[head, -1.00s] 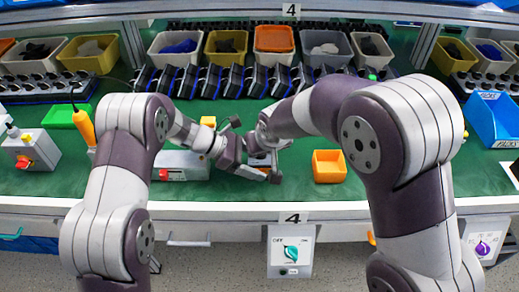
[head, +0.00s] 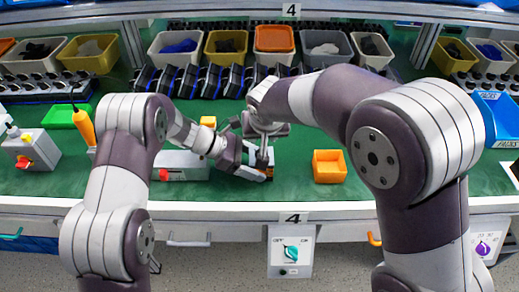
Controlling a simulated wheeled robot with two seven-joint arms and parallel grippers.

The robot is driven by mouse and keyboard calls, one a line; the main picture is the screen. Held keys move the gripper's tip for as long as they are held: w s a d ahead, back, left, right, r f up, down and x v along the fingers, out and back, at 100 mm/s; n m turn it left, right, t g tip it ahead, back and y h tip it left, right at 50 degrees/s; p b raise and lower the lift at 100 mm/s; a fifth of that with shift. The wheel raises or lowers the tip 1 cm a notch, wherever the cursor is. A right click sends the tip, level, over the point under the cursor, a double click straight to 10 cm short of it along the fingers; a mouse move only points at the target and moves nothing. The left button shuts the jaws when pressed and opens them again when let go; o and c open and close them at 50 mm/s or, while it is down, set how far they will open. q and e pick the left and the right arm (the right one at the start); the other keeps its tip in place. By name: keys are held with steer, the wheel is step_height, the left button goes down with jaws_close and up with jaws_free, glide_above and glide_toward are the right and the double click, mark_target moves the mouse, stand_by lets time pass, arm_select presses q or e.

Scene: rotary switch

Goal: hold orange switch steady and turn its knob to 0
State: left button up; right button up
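A small orange piece, seemingly the orange switch (head: 268,171), shows on the green bench mat near the front edge. It is mostly hidden by my two grippers, and its knob cannot be made out. My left gripper (head: 258,170) comes in from the left, low over the mat, with its fingertips at the orange piece. Whether it grips it is too small to tell. My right gripper (head: 265,158) points down from above at the same spot. Its fingertips overlap the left gripper in this view, and their opening cannot be seen.
A grey box with a red knob (head: 182,166) lies to the left, partly behind my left arm. Another grey switch box (head: 30,150) sits far left. Grey and blue devices line the back.

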arm_select(q)
steer(key=o, duration=1.1)
steer(key=shift+f, duration=0.1)
steer(key=v, duration=1.2)
